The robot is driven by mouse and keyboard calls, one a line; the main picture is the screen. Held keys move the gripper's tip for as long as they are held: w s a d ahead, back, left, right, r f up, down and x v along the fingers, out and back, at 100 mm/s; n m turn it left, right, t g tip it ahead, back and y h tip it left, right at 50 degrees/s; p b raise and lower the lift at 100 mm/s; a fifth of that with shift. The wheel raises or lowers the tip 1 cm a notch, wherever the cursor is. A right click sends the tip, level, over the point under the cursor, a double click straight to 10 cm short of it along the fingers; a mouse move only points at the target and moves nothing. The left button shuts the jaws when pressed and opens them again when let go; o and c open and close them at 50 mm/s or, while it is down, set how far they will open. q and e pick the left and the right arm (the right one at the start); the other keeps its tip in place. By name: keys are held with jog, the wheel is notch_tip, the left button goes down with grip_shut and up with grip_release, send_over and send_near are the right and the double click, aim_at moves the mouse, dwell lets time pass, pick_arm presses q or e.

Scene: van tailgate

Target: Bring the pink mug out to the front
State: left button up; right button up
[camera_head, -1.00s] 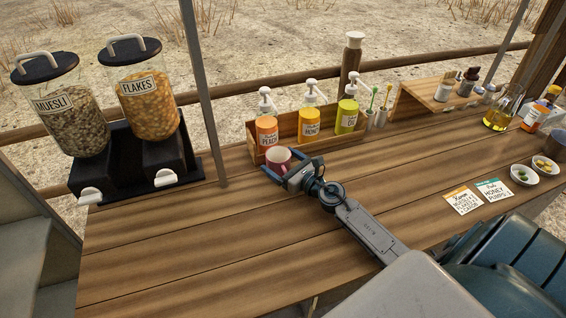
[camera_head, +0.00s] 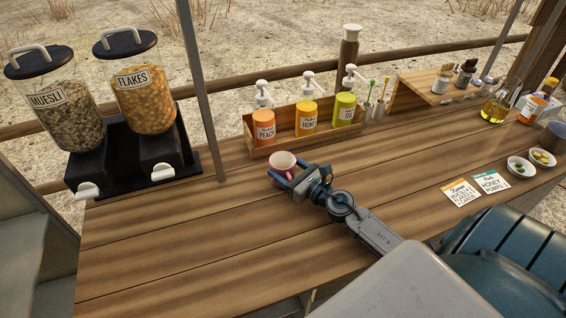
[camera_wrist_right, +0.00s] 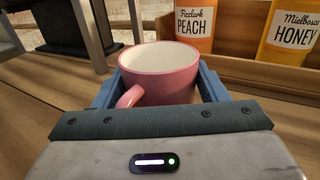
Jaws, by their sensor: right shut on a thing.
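The pink mug (camera_head: 283,162) stands upright between the fingers of my right gripper (camera_head: 283,178), on or just above the wooden counter; I cannot tell which. In the right wrist view the mug (camera_wrist_right: 163,75) is upright, with a pale, empty-looking inside and its handle toward the lower left. The right gripper's blue fingers (camera_wrist_right: 158,92) close on it from both sides. In the head view the mug is in front of the wooden pump-bottle box, apart from it. My left gripper is not in view.
The wooden box (camera_head: 305,143) holds peach, honey and green pump bottles. Muesli and flakes dispensers (camera_head: 138,85) stand at the left. Two cards (camera_head: 460,192), small bowls (camera_head: 521,170) and a glass oil flask (camera_head: 497,108) are at the right. The front left of the counter (camera_head: 190,245) is clear.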

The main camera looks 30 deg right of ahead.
jog(key=shift+s+a+b, duration=0.2)
jog(key=shift+s+a, duration=0.05)
jog(key=shift+s, duration=0.75)
jog(key=shift+s+a+b, duration=0.2)
jog(key=shift+s+b, duration=0.05)
jog(key=shift+s, duration=0.75)
jog(key=shift+s+a+b, duration=0.2)
jog(key=shift+s+a, duration=0.05)
jog(key=shift+s, duration=0.75)
jog(key=shift+s+a+f+b, duration=0.1)
jog(key=shift+s+a+b, duration=0.15)
jog(key=shift+s, duration=0.5)
jog(key=shift+s+a+b, duration=0.15)
jog(key=shift+s+b, duration=0.15)
jog(key=shift+s, duration=0.45)
jog(key=shift+s+a+b, duration=0.25)
jog(key=shift+s+b, duration=0.3)
jog(key=shift+s, duration=0.55)
jog(key=shift+s+a+b, duration=0.25)
jog(key=shift+s+b, duration=0.3)
jog(key=shift+s, duration=0.55)
jog(key=shift+s+a+b, duration=0.15)
jog(key=shift+s+b, duration=0.15)
jog(key=shift+s, duration=0.35)
jog(key=o, duration=1.1)
